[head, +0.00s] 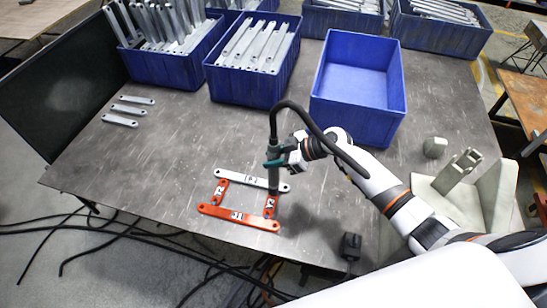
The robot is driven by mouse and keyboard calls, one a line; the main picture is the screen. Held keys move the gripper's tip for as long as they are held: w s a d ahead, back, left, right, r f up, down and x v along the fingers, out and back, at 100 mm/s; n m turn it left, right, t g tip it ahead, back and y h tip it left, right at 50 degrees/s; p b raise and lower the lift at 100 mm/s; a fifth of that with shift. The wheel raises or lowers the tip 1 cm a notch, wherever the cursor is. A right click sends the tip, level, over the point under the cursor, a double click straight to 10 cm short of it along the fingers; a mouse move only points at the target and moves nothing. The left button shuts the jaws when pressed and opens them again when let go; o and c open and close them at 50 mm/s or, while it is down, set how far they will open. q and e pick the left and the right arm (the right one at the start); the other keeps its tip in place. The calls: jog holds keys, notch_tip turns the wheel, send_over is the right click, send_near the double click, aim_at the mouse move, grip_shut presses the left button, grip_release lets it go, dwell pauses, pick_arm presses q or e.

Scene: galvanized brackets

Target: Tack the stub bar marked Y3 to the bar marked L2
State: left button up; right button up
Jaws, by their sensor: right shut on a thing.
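My right gripper (283,156) is shut on a dark welding torch (273,175), held upright with its nozzle down. The nozzle is over the right end of a pale bar (240,179), near the upper end of the right red stub bar (270,206); I cannot tell whether it touches. A left red stub bar (220,192) and a long red bar (236,217) complete a four-sided frame flat on the table. The bars carry white labels, too small to read surely, so I cannot tell which are Y3 and L2. The torch hides part of the corner. My left gripper is not in view.
The grey table (150,165) has free room left of the frame. Several loose grey brackets (125,111) lie at left. An empty blue bin (358,90) and filled blue bins (253,60) stand behind. A black cable (320,133) arches from the torch. A pale fixture (458,172) stands at right.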

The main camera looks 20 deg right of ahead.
aim_at(273, 147)
jog(key=shift+s+f, duration=0.1)
jog(key=shift+f, duration=0.05)
dwell(1.7)
notch_tip(273, 147, up, 5)
jog(key=p, duration=0.2)
jog(key=shift+r+p, duration=0.2)
jog(key=shift+p, duration=0.15)
jog(key=shift+f, duration=0.1)
